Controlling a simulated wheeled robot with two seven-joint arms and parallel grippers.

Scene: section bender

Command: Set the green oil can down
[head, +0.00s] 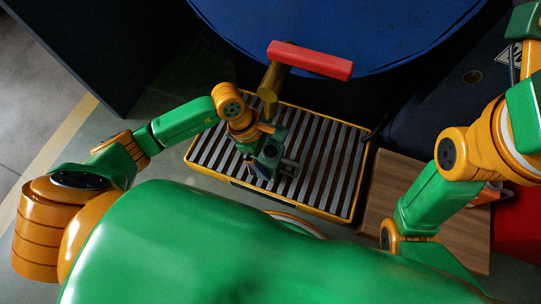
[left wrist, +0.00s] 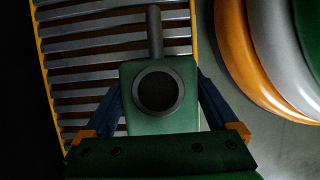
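The green oil can (left wrist: 135,120) sits close in front of the left wrist camera, with a dark round cap and a grey spout pointing away. Blue fingers of my left gripper (left wrist: 160,105) press along both its sides. In the head view my left gripper (head: 262,165) and the can (head: 272,153) are over the slatted grate (head: 330,180) with a yellow frame. The grate also shows behind the can in the left wrist view (left wrist: 85,45). I cannot tell whether the can's base touches the slats. My right gripper is not visible; its arm reaches down at the right.
A large blue round body (head: 350,30) and a red bar (head: 310,60) on a brass stem stand beyond the grate. A wooden top (head: 400,180) lies right of it, partly under my right arm. Slats on the grate's right are bare.

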